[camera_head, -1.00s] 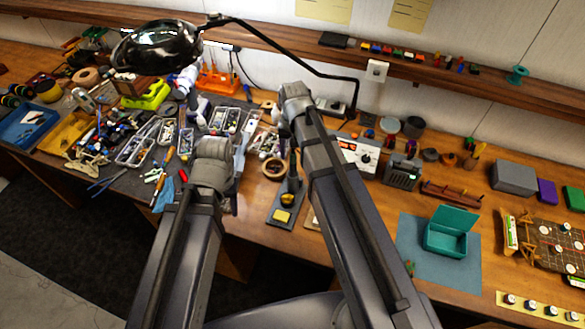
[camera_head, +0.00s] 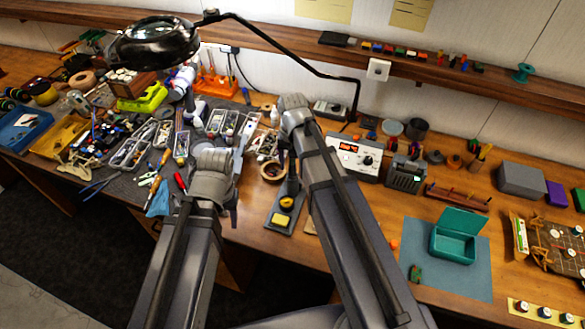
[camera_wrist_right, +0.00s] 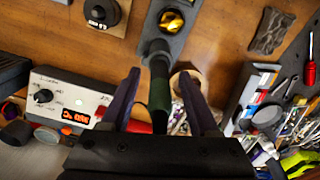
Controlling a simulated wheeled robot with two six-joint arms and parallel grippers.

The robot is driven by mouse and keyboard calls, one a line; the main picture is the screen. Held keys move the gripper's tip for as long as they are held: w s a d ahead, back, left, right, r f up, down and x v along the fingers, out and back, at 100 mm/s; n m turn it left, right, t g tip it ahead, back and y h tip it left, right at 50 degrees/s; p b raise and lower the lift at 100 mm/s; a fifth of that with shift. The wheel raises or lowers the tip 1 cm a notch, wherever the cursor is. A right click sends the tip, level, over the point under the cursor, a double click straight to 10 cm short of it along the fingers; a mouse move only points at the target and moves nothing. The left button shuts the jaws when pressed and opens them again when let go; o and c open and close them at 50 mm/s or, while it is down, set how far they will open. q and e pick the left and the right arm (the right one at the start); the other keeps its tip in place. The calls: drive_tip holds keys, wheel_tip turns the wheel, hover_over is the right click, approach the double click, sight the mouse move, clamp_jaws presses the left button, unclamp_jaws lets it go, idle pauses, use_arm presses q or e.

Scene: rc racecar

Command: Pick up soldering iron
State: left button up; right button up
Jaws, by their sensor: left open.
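The soldering iron, with a dark green handle (camera_wrist_right: 159,80), stands in its holder in the right wrist view. Its handle also shows in the head view (camera_head: 292,182), partly hidden by my right gripper. The stand (camera_head: 272,217) has a yellow sponge and a brass-coloured part. My right gripper (camera_wrist_right: 160,100) is open, with one finger on each side of the handle and gaps visible between. It also shows in the head view (camera_head: 289,158).
The soldering station (camera_head: 359,157) with a lit display stands right of the iron. A tape roll (camera_head: 272,171) lies close behind the stand. A magnifier lamp (camera_head: 155,42) overhangs the cluttered tools at left. A teal box (camera_head: 455,245) sits on a blue mat at right.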

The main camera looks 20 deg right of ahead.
clamp_jaws()
use_arm(q)
drive_tip(key=shift+r, duration=0.1)
use_arm(e)
drive_tip(key=shift+r, duration=0.1)
idle(0.5)
